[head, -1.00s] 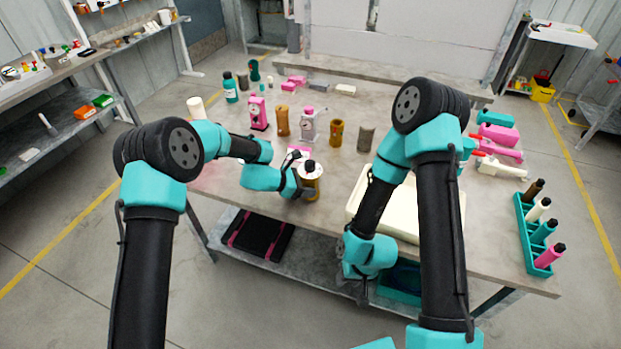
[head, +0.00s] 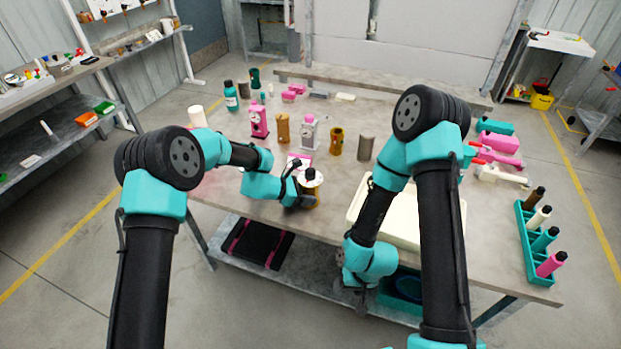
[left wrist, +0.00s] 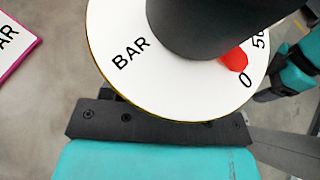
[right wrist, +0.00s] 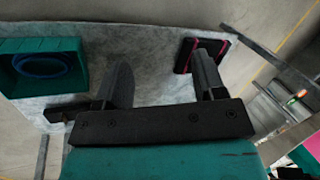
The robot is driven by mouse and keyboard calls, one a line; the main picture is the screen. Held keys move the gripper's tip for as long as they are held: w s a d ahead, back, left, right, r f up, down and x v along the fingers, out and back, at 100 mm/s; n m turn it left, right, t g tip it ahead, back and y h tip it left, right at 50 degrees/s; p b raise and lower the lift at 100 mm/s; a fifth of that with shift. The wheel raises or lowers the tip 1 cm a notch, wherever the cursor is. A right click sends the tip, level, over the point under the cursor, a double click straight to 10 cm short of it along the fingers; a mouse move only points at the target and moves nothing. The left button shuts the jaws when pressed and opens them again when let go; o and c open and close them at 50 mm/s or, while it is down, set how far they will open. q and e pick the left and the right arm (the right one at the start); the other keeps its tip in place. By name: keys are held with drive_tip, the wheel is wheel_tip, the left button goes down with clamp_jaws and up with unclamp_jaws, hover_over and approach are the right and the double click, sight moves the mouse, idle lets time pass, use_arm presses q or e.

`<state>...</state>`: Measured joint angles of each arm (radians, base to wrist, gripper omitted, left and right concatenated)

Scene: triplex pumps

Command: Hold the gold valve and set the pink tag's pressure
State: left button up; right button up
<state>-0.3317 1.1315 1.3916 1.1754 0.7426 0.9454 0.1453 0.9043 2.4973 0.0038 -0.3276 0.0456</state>
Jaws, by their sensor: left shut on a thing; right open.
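The gold valve (head: 314,199) stands at the table's near edge, topped by a white dial and a black knob (head: 310,174). My left gripper (head: 302,196) is shut on its body from the left. In the left wrist view the dial (left wrist: 130,80) reads BAR, with a red pointer (left wrist: 234,60) close to the 0 mark. The jaws are hidden under the dial there. The pink-edged tag (head: 299,160) lies just behind the valve; its corner shows in the left wrist view (left wrist: 15,48). My right gripper (right wrist: 160,80) is open and empty, low in front of the table.
A cream tray (head: 433,233) lies right of the valve. Pink (head: 258,121), white (head: 307,134) and gold (head: 336,141) pieces stand behind. A teal rack (head: 530,250) of bottles is at right. The lower shelf holds a black mat (head: 257,243) and a teal bin (right wrist: 75,70).

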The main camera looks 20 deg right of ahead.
wheel_tip(320, 180, up, 3)
drive_tip(key=m+g, duration=0.1)
drive_tip(key=m, duration=0.4)
wheel_tip(320, 180, up, 33)
drive_tip(key=m+t, duration=0.3)
drive_tip(key=m, duration=1.4)
hover_over(310, 171)
drive_tip(key=s+d, duration=0.2)
drive_tip(key=d, duration=0.2)
drive_tip(key=shift+s+f, duration=0.1)
drive_tip(key=shift+f, duration=0.1)
drive_tip(key=shift+g, duration=0.3)
drive_tip(key=x, duration=1.2)
drive_tip(key=shift+d, duration=0.1)
drive_tip(key=shift+c, duration=0.4)
